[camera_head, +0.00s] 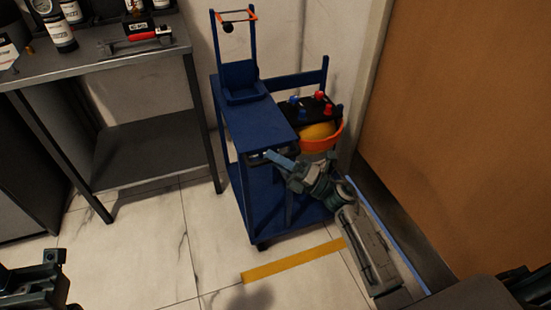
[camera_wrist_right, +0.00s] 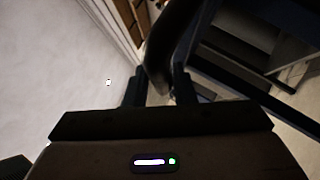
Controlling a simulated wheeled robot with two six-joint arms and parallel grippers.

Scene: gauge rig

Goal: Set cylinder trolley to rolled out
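The blue cylinder trolley (camera_head: 255,122) stands upright on the tiled floor against the wall, with a lower shelf and a tall post frame at its back left. My right gripper (camera_head: 268,157) is at the trolley's front edge, just under its top. In the right wrist view, a dark curved bar (camera_wrist_right: 168,45) runs between the two fingers of my right gripper (camera_wrist_right: 159,88). I cannot tell whether the fingers press on it. My left gripper (camera_head: 72,286) is at the bottom left corner, partly cut off, its fingers apart and empty, far from the trolley.
A yellow floor strip (camera_head: 293,260) lies in front of the trolley. A grey metal table (camera_head: 110,60) with bottles and a red-handled tool stands at the left. An orange bucket (camera_head: 325,143) is at the trolley's right, and a wooden door (camera_head: 465,130) is beyond. Floor is clear at front left.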

